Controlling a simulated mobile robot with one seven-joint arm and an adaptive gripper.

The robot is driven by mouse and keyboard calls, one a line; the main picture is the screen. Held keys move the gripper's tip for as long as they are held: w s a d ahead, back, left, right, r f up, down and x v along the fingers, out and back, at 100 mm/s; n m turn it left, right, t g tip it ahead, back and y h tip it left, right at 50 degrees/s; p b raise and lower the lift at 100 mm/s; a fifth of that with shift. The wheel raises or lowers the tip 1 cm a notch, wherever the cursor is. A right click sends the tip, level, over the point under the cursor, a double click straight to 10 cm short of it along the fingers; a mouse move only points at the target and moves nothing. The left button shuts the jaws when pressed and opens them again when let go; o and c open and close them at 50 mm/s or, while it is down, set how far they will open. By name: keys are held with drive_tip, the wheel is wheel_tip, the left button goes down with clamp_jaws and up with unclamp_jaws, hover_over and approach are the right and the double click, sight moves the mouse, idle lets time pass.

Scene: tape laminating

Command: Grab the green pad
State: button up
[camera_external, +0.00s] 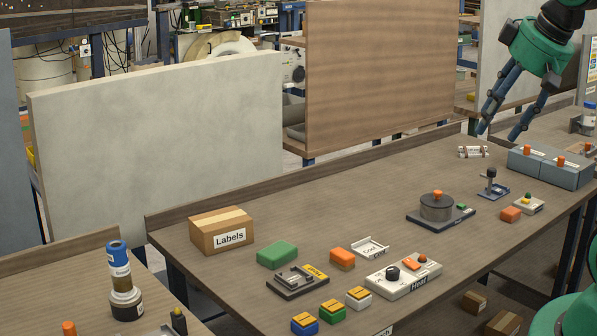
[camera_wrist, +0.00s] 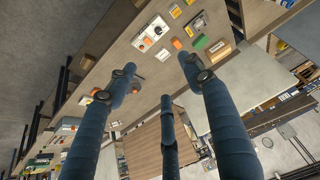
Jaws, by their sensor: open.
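The green pad (camera_external: 278,254) lies flat on the wooden table, just right of the Labels box and behind a black device with a yellow label. In the wrist view the pad (camera_wrist: 201,42) shows small, near the tip of the right-hand finger. My gripper (camera_external: 498,132) is at the upper right, above the far right part of the table, well away from the pad. Its dark blue fingers are spread and empty. In the wrist view the gripper (camera_wrist: 150,80) also shows its fingers apart with nothing between them.
The cardboard Labels box (camera_external: 221,231) stands close left of the pad. An orange block (camera_external: 342,259) and the black device (camera_external: 297,282) are near it. A grey round machine (camera_external: 437,208) stands farther right. A raised ledge runs along the table's back. The table behind the pad is bare.

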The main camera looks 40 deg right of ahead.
drive_tip(key=o, duration=0.9)
drive_tip(key=shift+o, duration=0.2)
drive_tip(key=shift+w, duration=0.1)
drive_tip(key=w+a+f+n+g, duration=0.15)
drive_tip(key=w+n, duration=0.35)
drive_tip(key=w, duration=0.9)
drive_tip(key=w+a+f+n+g, duration=0.1)
drive_tip(key=w+a+n+g, duration=0.3)
drive_tip(key=w, duration=1.1)
drive_tip(key=w+a+f+n, duration=0.3)
drive_tip(key=w+f+n, duration=0.2)
drive_tip(key=w+f, duration=0.5)
drive_tip(key=w+a+f+n, duration=0.3)
drive_tip(key=w+f+n, duration=0.3)
drive_tip(key=w+f, duration=0.4)
wheel_tip(320, 180, down, 6)
drive_tip(key=shift+w+a+f, duration=0.1)
drive_tip(key=shift+w+a, duration=0.25)
drive_tip(key=shift+w, duration=0.05)
